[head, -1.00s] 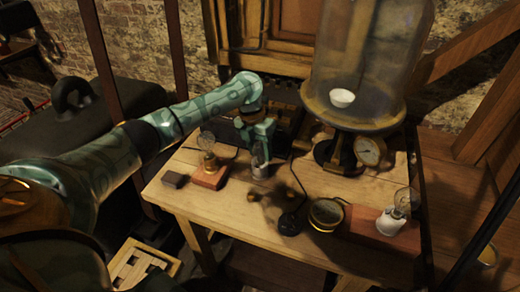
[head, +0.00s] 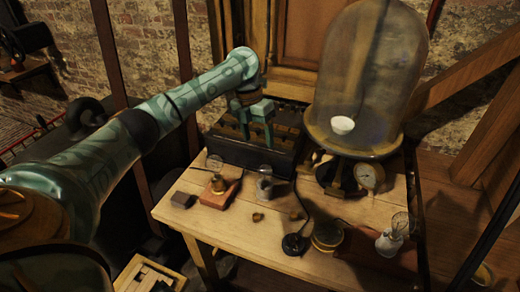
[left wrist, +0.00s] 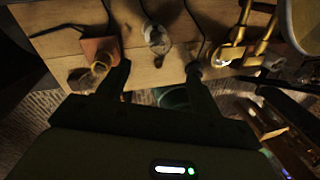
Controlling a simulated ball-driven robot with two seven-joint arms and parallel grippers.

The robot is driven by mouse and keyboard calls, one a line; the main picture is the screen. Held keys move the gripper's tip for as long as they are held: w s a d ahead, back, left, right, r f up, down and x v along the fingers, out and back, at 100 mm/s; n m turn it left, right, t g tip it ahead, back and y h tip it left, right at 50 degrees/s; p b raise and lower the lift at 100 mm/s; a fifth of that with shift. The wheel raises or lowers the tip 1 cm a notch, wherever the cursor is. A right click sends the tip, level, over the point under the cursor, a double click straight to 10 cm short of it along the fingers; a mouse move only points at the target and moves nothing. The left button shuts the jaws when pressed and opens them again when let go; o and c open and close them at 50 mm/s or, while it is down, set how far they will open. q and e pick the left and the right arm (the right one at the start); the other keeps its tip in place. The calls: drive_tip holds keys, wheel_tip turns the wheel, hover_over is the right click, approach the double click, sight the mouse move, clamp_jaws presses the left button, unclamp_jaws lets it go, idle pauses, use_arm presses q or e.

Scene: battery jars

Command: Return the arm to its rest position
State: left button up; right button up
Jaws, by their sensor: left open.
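My left arm (head: 190,100) comes in from the left in the head view. Its gripper (head: 257,132) hangs above the back of the wooden table, in front of a dark box with rows of tops. Its two green fingers are apart with nothing between them. A glass jar (head: 264,184) stands upright on the table below and in front of the gripper, apart from it. In the left wrist view the open fingers (left wrist: 158,82) show dark, with the jar (left wrist: 157,40) beyond them on the tabletop. My right gripper is not in view.
The table (head: 230,226) also holds a bulb on a red-brown block (head: 219,196), a small dark block (head: 183,200), a black round piece (head: 294,243) and a brass dish (head: 328,236). A tall glass bell (head: 368,80) with a gauge (head: 369,175) stands at the back right. Another bulb (head: 394,236) stands at right.

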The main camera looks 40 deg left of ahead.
use_arm(q)
drive_tip(key=s+d+f+n+t, duration=0.1)
drive_tip(key=s+d+f+n, duration=0.3)
drive_tip(key=d+f, duration=0.1)
drive_tip(key=s+d+f+n+t, duration=0.1)
drive_tip(key=s+d+f+n, duration=0.2)
drive_tip(key=s+d+f, duration=0.1)
drive_tip(key=s+d+f+n+t+y, duration=0.1)
drive_tip(key=s+d+f+n, duration=0.3)
drive_tip(key=d+f, duration=0.2)
drive_tip(key=shift+s+d+f+n, duration=0.25)
drive_tip(key=shift+f+n, duration=0.05)
drive_tip(key=shift+f, duration=0.3)
drive_tip(key=s+a+r+n+t+y, duration=0.2)
drive_tip(key=s+a+r+n+y, duration=0.15)
drive_tip(key=s+n, duration=0.45)
drive_tip(key=s+a+r+n+t+y, duration=0.2)
drive_tip(key=s+a+n, duration=0.3)
drive_tip(key=s+n, duration=0.35)
drive_tip(key=s+d+f+n+g+h, duration=0.1)
drive_tip(key=s+d+f+g, duration=0.1)
drive_tip(key=f, duration=1)
drive_tip(key=s+d+f+g+h, duration=0.1)
drive_tip(key=s+d+f+h, duration=0.1)
drive_tip(key=f, duration=1.1)
drive_tip(key=s+f+n+g+h, duration=0.1)
drive_tip(key=s+f+n+g, duration=0.2)
drive_tip(key=s+f, duration=1.3)
drive_tip(key=s, duration=0.4)
